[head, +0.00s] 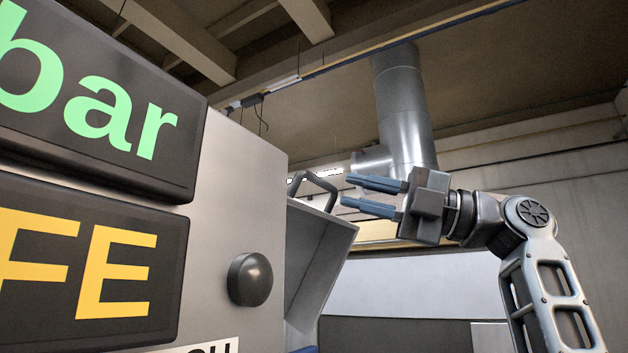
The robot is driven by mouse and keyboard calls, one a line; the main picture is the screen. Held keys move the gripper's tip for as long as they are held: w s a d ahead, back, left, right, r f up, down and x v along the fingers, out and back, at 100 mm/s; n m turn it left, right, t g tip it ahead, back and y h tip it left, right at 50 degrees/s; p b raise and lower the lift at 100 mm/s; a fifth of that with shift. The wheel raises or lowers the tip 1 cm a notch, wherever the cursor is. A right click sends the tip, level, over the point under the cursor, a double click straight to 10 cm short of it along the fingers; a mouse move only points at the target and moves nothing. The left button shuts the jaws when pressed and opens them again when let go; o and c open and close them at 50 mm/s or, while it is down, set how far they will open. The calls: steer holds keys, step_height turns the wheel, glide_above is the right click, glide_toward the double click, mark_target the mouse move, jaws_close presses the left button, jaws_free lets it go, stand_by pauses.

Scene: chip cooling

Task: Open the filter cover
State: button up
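A grey metal housing that looks like the filter cover (323,226) sticks out behind the right edge of the big grey cabinet. Its upper face is tilted, and the cabinet hides its left part. A dark bent handle (318,183) stands on its top edge. My gripper (345,191) is to the right of the handle, with its two blue fingers pointing left at it. The fingers are apart with nothing visible between them. The fingertips appear close to the handle, but I cannot tell the gap in depth.
The grey cabinet (231,165) fills the left side, with a dark round knob (250,279) and two display panels reading "bar" (95,100) and "FE" (85,265). A metal duct (402,105) hangs behind my gripper. Open space surrounds my arm on the right.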

mark_target(326, 185)
steer(key=p+x, duration=0.1)
steer(key=x, duration=0.5)
steer(key=shift+r+p, duration=0.1)
steer(key=shift+p, duration=0.3)
jaws_close()
